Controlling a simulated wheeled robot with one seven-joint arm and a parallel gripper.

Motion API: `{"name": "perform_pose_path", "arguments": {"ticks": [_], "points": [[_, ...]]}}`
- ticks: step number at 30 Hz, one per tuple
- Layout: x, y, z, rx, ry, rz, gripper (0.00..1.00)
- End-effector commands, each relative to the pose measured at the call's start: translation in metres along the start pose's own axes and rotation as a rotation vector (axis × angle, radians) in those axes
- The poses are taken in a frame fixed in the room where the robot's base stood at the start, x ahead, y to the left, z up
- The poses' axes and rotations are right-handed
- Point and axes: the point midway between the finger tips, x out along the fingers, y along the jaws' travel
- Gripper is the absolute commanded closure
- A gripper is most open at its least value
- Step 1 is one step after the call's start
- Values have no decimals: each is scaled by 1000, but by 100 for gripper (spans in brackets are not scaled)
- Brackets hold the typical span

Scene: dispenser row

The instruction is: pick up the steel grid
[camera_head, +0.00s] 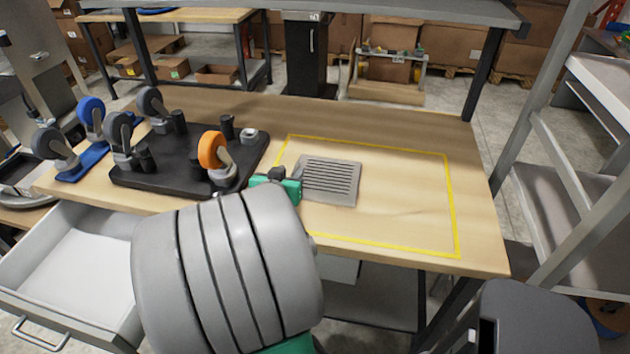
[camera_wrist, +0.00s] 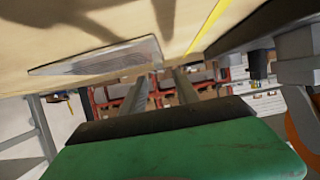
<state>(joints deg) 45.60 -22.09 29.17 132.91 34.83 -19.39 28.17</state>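The steel grid (camera_head: 331,181) is a flat grey slotted plate. It lies on the wooden table inside the left part of a yellow outline. My gripper (camera_head: 296,182), green and mostly hidden behind my arm in the head view, is at the left edge of the grid. In the wrist view the two fingers of my gripper (camera_wrist: 164,76) stand apart with a gap between them and nothing seen held. The grid (camera_wrist: 100,60) shows there as a thin plate close to the fingertips. I cannot tell whether they touch it.
A black tray (camera_head: 150,183) with several caster wheels and black posts stands left of the grid, close to my gripper. An orange wheel (camera_head: 211,149) is nearest. An open drawer (camera_head: 75,270) is at lower left. The yellow outline (camera_head: 452,200) is empty right of the grid.

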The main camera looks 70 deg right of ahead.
Motion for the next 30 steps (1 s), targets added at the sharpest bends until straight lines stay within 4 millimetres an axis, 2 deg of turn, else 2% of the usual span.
{"name": "perform_pose_path", "arguments": {"ticks": [10,18,30], "points": [[53,1,2,-1,-4,-2,64],[60,1,2,-1,-3,-4,64],[60,1,2,-1,-3,-4,96]]}}
